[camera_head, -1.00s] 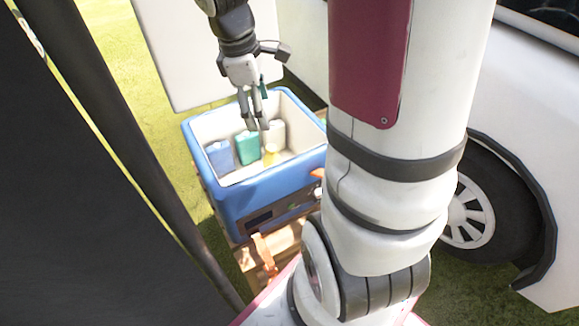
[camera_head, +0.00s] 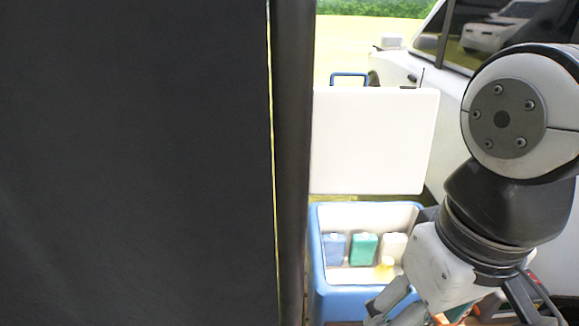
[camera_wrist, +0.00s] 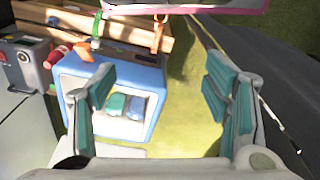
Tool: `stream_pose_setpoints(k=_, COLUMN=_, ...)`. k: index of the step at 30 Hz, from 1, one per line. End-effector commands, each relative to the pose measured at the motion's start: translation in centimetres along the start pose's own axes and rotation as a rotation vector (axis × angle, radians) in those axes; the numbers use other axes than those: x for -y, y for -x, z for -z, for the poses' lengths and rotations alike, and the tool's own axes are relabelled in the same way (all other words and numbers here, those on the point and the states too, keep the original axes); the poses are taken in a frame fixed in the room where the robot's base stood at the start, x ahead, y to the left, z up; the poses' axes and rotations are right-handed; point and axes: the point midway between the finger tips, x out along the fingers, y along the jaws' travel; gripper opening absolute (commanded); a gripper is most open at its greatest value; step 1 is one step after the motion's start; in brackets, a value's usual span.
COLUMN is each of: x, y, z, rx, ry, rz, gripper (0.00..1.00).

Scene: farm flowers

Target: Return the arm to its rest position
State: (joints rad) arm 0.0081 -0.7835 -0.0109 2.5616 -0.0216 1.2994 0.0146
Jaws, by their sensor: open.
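In the head view my gripper (camera_head: 395,308) is at the bottom, right of centre, in front of the blue cooler's right side and partly cut off by the frame edge. My arm rises above it at the right. The blue cooler (camera_head: 333,300) has its white lid (camera_head: 373,140) raised. Inside are a blue pack (camera_head: 335,248), a green pack (camera_head: 364,249), a white container (camera_head: 394,245) and a yellow item (camera_head: 384,268).
A dark panel (camera_head: 130,160) with a dark post (camera_head: 293,160) fills the left. A white vehicle (camera_head: 452,100) stands at the right. In the wrist view, a wooden bench (camera_wrist: 120,32) and a grey box (camera_wrist: 25,65) lie near the cooler. Open grass (camera_wrist: 195,65) lies beside it.

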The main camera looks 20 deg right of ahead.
Motion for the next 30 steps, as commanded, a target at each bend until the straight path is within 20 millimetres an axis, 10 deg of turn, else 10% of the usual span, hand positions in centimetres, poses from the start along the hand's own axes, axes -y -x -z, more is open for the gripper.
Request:
stream_pose_setpoints(k=17, x=0.0, y=0.0, z=0.1, rx=-0.001, ry=0.002, rz=-0.002, gripper=0.70)
stream_pose_setpoints(k=30, x=0.0, y=7.3, z=1.1, rx=-0.098, ry=0.009, rz=0.003, gripper=0.70)
